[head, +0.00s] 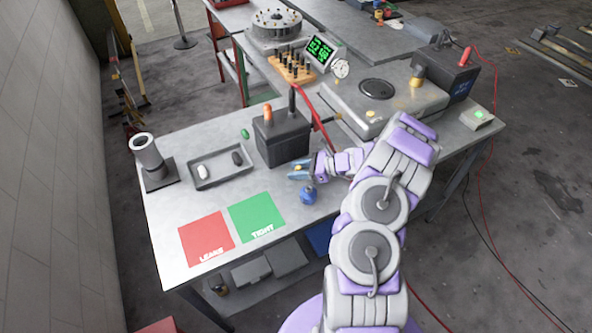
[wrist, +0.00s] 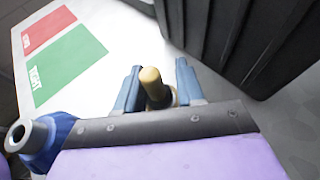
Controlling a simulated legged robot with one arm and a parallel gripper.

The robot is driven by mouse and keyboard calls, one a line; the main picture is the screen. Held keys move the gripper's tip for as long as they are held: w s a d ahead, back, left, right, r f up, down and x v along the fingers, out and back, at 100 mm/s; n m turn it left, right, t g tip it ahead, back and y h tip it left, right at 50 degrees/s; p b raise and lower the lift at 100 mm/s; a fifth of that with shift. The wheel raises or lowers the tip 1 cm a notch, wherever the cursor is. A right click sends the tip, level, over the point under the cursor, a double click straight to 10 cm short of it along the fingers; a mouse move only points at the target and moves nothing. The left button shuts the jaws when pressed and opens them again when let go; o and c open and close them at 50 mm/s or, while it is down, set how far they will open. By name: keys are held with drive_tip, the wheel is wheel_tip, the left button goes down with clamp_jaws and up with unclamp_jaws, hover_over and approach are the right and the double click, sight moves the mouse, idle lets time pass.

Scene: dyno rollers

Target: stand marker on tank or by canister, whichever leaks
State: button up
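My gripper (head: 298,172) is low over the bench, just in front of a black box with an orange-topped post (head: 282,137). In the wrist view its two blue fingers (wrist: 158,88) stand apart on either side of a small upright piece with a tan top and dark body (wrist: 152,84). Gaps show on both sides, so it looks unheld. A blue piece with a grey ring mouth (wrist: 45,137) is left of the fingers; it also shows in the head view (head: 308,196). I cannot tell which thing is the marker, tank or canister.
A red LEAKS pad (head: 207,238) and green TIGHT pad (head: 256,216) lie bare at front left. A grey tray (head: 222,181) holds a white and a dark piece. A grey cylinder on a base (head: 148,156) stands far left. A grey metal unit (head: 410,98) stands right.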

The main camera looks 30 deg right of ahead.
drive_tip(key=shift+o, duration=0.8)
drive_tip(key=shift+d, duration=0.15)
drive_tip(key=shift+a+r, duration=0.2)
drive_tip(key=shift+a, duration=0.3)
drive_tip(key=p+v, duration=0.2)
drive_tip(key=v, duration=0.8)
drive_tip(key=shift+d+p, duration=0.35)
drive_tip(key=shift+d, duration=0.15)
drive_tip(key=shift+s+d+r, duration=0.3)
drive_tip(key=shift+s, duration=0.15)
drive_tip(key=s+a+r+n+g, duration=0.2)
drive_tip(key=a+r+n+g, duration=0.55)
drive_tip(key=a+r, duration=0.85)
drive_tip(key=s+a+r+n+g+h, duration=0.3)
drive_tip(key=s+a+r+n, duration=0.2)
drive_tip(key=s+a+n, duration=0.55)
drive_tip(key=s+d+r+n+h, duration=0.2)
drive_tip(key=s+n+h, duration=0.5)
drive_tip(key=s, duration=1.4)
drive_tip(key=shift+r+t+h, duration=0.2)
drive_tip(key=shift+t+h, duration=0.25)
drive_tip(key=shift+h, duration=0.15)
